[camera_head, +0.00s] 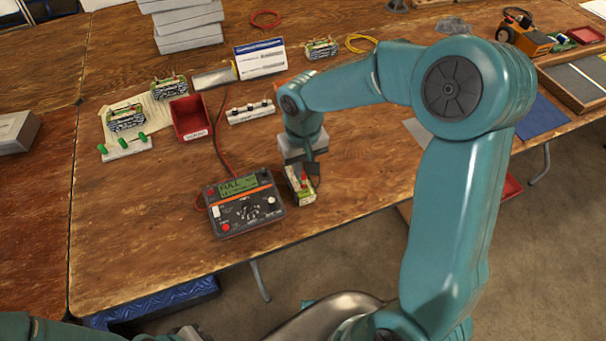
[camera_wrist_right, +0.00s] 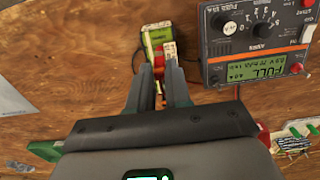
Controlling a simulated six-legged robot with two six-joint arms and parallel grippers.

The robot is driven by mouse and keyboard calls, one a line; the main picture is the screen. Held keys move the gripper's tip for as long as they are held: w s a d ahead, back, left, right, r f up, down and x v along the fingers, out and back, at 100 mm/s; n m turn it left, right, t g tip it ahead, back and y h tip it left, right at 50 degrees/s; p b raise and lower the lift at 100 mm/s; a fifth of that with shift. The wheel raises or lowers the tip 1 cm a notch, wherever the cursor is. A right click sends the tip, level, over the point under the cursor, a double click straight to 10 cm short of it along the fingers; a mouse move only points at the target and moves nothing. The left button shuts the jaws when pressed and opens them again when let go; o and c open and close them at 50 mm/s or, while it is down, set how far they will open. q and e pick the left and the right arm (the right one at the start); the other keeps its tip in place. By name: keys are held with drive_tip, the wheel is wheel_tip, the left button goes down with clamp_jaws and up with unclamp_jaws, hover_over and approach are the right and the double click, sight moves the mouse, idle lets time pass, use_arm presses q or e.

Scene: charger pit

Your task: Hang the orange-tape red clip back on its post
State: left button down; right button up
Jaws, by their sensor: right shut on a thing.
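My right gripper (camera_head: 312,176) reaches down beside the charger, at a small green and white battery (camera_head: 300,192). In the right wrist view its fingers (camera_wrist_right: 160,84) are close together, with a little red and orange between the tips, apparently the orange-tape red clip (camera_wrist_right: 159,87). The fingers hide most of the clip. The battery shows just past the fingertips (camera_wrist_right: 154,36), with red at its near end. The charger (camera_head: 245,205) is black and orange, with a green display reading FULL. I cannot make out the clip's post. My left gripper's fingers are not visible.
A red bin (camera_head: 190,117), a white strip with black knobs (camera_head: 251,112) and a strip with green knobs (camera_head: 125,147) stand farther back. Red and black leads run behind the charger. Several batteries and a sign (camera_head: 260,59) stand beyond. Bare wood lies left of the charger.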

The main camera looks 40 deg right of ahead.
drive_tip(key=shift+r+p, duration=0.85)
drive_tip(key=shift+r, duration=0.65)
drive_tip(key=shift+r+p, duration=0.4)
wheel_tip(320, 180, up, 5)
drive_tip(key=p, duration=0.3)
drive_tip(key=shift+f+p, duration=0.1)
drive_tip(key=shift+p, duration=0.2)
drive_tip(key=w+a+p, duration=0.1)
drive_tip(key=w+a, duration=0.4)
drive_tip(key=a, duration=0.5)
drive_tip(key=w+a+p, duration=0.2)
drive_tip(key=w+a, duration=0.4)
drive_tip(key=a, duration=0.3)
drive_tip(key=shift+a+f, duration=0.35)
drive_tip(key=shift+s, duration=0.15)
